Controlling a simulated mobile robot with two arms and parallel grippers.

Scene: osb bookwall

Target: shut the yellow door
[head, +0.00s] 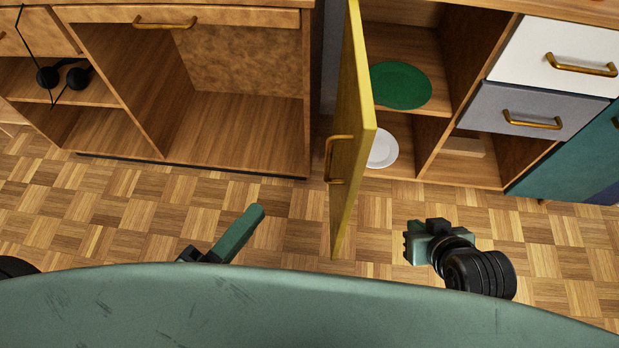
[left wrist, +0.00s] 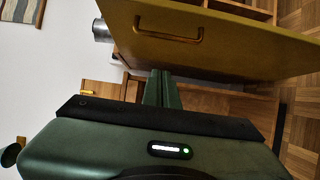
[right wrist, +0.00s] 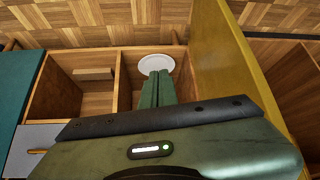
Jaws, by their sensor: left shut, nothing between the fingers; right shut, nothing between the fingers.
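The yellow door (head: 355,125) stands wide open, sticking out from the cabinet toward me, with a brass handle (head: 336,160) on its left face. Its handle face also shows in the left wrist view (left wrist: 230,45), and its other face in the right wrist view (right wrist: 228,65). My left gripper (head: 258,211) is shut and empty, left of the door and apart from it. My right gripper (head: 410,242) is shut and empty, right of the door, on the open compartment's side. In the right wrist view its fingers (right wrist: 158,80) point toward the compartment.
The open compartment holds a green plate (head: 401,86) on its upper shelf and a white plate (head: 382,148) below. White and grey drawers (head: 540,108) and a teal door (head: 580,150) are at the right. An open wooden cabinet (head: 235,130) stands at the left. Parquet floor lies clear between.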

